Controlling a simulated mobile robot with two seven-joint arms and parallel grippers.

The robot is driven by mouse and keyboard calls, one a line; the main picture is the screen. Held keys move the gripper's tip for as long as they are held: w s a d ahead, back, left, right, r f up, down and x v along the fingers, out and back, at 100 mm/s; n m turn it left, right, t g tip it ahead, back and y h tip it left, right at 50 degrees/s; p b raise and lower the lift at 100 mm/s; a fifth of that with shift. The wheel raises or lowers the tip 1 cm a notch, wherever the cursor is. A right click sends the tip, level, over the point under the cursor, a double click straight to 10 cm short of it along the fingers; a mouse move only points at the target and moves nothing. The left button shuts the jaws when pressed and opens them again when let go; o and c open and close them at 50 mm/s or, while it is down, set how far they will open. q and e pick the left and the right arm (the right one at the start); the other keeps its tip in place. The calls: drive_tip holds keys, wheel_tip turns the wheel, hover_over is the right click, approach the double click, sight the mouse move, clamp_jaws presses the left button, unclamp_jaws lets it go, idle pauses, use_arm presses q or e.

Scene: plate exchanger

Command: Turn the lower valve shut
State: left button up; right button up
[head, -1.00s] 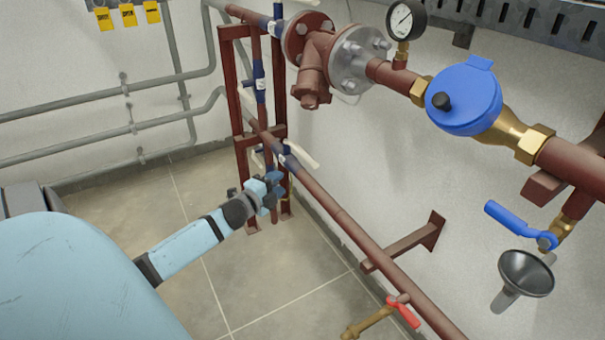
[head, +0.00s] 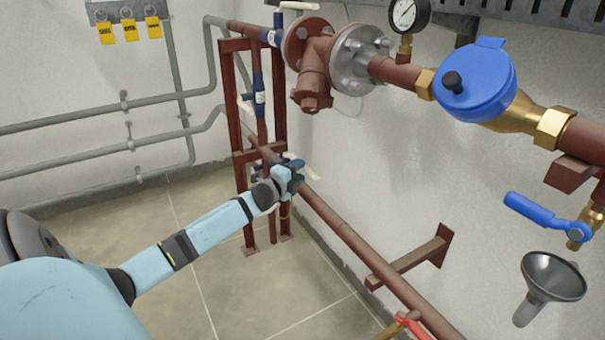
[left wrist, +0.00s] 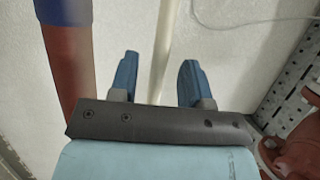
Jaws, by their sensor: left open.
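The lower valve sits on the low red-brown pipe by the pipe frame. Its body is mostly hidden behind my left gripper (head: 290,173) in the head view, and part of its cream lever (head: 312,174) shows just past the fingers. In the left wrist view, a cream lever (left wrist: 167,38) runs between the two blue fingers of my left gripper (left wrist: 157,78). The gripper is open, with a gap on both sides of the lever. I cannot tell how deep the lever lies between the fingers. My right gripper is not in view.
The low red-brown pipe (head: 345,235) runs toward the front right along the wall, on a bracket (head: 410,262). The red pipe frame (head: 240,130) stands behind the gripper. A blue-handled valve (head: 540,213) and a funnel (head: 552,275) are at right. The floor at left is clear.

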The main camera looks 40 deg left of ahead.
use_arm(q)
drive_tip(key=shift+w+a, duration=0.15)
drive_tip(key=shift+w, duration=1)
drive_tip(key=shift+c, duration=0.2)
clamp_jaws()
drive_tip(key=shift+s, duration=0.1)
